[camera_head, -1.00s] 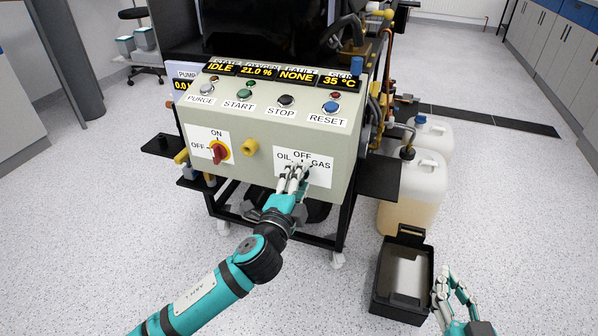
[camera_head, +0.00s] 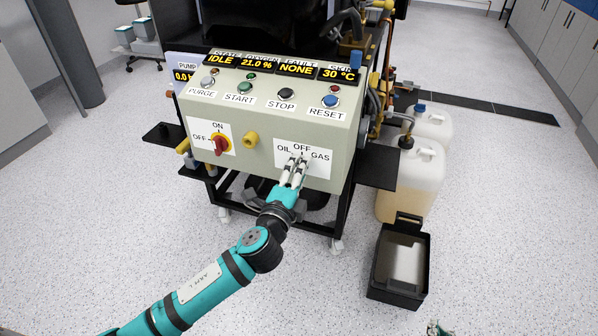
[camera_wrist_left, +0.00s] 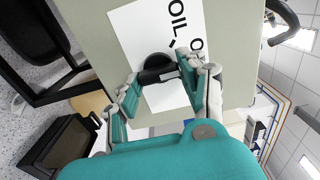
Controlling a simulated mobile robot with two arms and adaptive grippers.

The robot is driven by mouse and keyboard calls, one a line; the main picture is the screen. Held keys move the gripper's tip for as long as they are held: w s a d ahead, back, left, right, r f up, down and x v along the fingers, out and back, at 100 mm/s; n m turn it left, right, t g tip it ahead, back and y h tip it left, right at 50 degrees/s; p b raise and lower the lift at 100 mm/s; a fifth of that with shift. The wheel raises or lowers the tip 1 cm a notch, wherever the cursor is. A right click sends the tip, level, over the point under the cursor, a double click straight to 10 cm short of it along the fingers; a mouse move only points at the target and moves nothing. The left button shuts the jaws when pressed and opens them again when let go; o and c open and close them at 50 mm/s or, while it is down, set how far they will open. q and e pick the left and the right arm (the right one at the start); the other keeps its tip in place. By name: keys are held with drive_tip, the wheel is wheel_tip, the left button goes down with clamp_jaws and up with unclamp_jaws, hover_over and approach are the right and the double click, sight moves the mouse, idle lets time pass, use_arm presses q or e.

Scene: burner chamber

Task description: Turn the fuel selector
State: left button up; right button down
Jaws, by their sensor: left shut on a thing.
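The fuel selector is a black knob (camera_wrist_left: 156,66) on a white label plate (camera_head: 318,171) marked OIL, OFF and GAS, at the lower right of the panel front. In the head view my left gripper (camera_head: 293,173) covers most of the knob. In the left wrist view the fingers (camera_wrist_left: 163,88) stand on both sides of the knob's bar, shut on it. Which mark the knob points to, I cannot tell. Only a small tip of my right gripper (camera_head: 436,328) shows at the bottom edge of the head view.
The panel carries a red pump switch (camera_head: 220,145), a yellow knob (camera_head: 250,140) and several push buttons. The displays read IDLE, 21.0 %, NONE and 30 °C. A black open bin (camera_head: 384,284) and jerrycans (camera_head: 420,165) stand on the floor at the right.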

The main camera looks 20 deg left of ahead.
use_arm(q)
drive_tip(key=shift+f, duration=0.1)
drive_tip(key=o, duration=1.2)
drive_tip(key=shift+c, duration=0.2)
drive_tip(key=shift+s, duration=0.15)
drive_tip(key=s, duration=1.1)
drive_tip(key=shift+s+a, duration=0.2)
drive_tip(key=shift+s, duration=0.2)
